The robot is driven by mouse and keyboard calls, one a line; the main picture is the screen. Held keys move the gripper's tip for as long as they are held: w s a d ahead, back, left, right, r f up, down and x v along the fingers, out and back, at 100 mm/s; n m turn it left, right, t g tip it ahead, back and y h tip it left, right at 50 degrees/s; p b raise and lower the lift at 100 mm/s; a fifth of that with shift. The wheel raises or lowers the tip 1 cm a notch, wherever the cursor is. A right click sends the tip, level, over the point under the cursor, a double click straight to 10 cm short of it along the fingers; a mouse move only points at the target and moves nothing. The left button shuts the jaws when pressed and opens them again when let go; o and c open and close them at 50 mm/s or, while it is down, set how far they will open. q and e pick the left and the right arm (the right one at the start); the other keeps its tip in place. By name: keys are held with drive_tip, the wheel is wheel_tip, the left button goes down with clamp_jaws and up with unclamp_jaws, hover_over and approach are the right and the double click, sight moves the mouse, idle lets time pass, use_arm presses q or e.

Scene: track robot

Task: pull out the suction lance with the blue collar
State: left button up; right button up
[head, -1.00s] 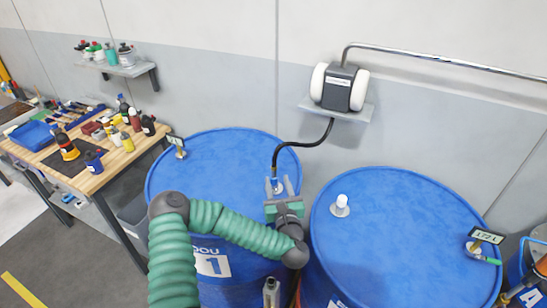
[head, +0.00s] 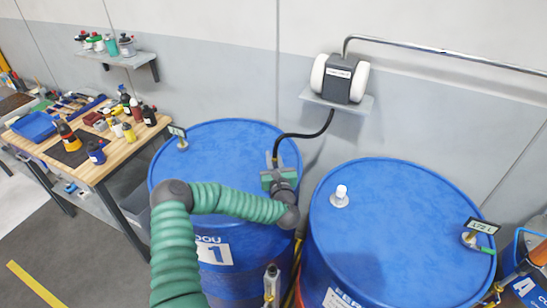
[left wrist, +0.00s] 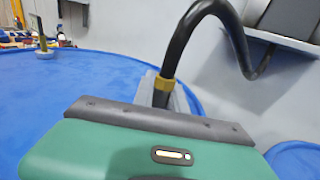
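My left gripper (head: 274,164) is at the right side of the left blue drum (head: 215,150), over its top. In the left wrist view its green body fills the bottom, and grey fingers stand close on both sides of the suction lance head (left wrist: 160,97). They look shut on it. A black hose (left wrist: 190,30) rises from the lance. The ring at the hose end (left wrist: 163,82) looks yellow-brown; I see no blue collar. The lance's lower part is hidden. My right gripper is not in view.
The hose runs to a pump (head: 340,78) on a wall shelf. The right blue drum (head: 400,215) stands close by, with a white-capped fitting (head: 340,197) and a level display (head: 482,226). A workbench (head: 125,160) with bottles and tools stands at left.

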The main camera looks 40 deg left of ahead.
use_arm(q)
clamp_jaws()
drive_tip(key=shift+w+r, duration=0.1)
drive_tip(key=shift+r, duration=0.3)
drive_tip(key=shift+r+p, duration=0.1)
drive_tip(key=shift+p, duration=0.25)
drive_tip(key=shift+r+p, duration=1.55)
drive_tip(key=shift+r, duration=0.8)
